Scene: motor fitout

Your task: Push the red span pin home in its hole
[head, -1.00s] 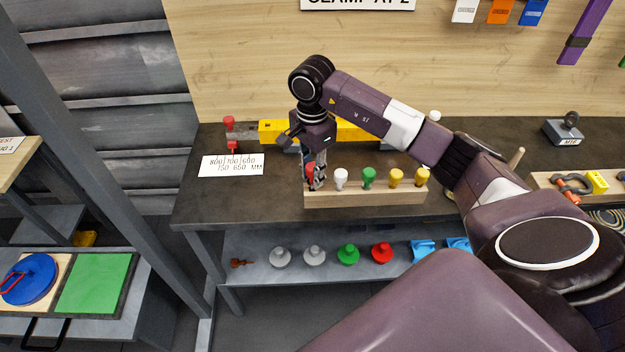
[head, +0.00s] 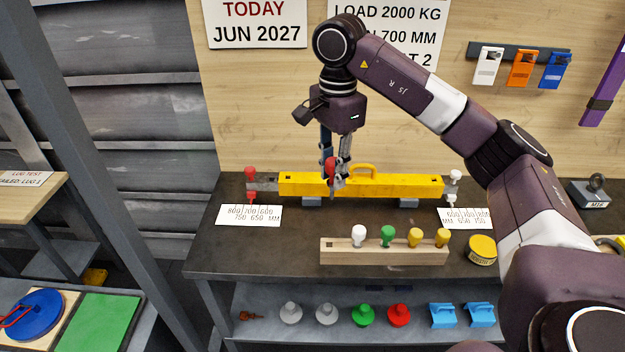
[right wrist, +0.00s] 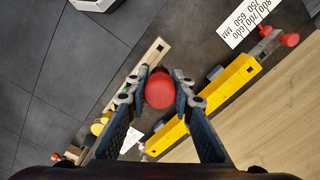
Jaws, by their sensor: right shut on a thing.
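My right gripper (head: 333,182) is shut on a red pin (head: 331,168) and holds it by its round knob, upright or nearly so. In the right wrist view the red knob (right wrist: 159,91) sits between both fingertips and hides its shank. The gripper is above or just in front of the yellow spreader beam (head: 400,186), left of its handle. I cannot tell the gap to the beam. A second red pin (head: 250,183) stands at the beam's grey left end bar (head: 264,184). A white pin (head: 455,181) stands at the right end. My left gripper is not in view.
A wooden rack (head: 384,252) in front of the beam holds white, green and yellow pins; its left end is free. White label cards (head: 248,215) lie by the beam ends. A yellow tin (head: 482,250) stands right of the rack. Lifting lugs and blue parts fill the lower shelf (head: 270,315).

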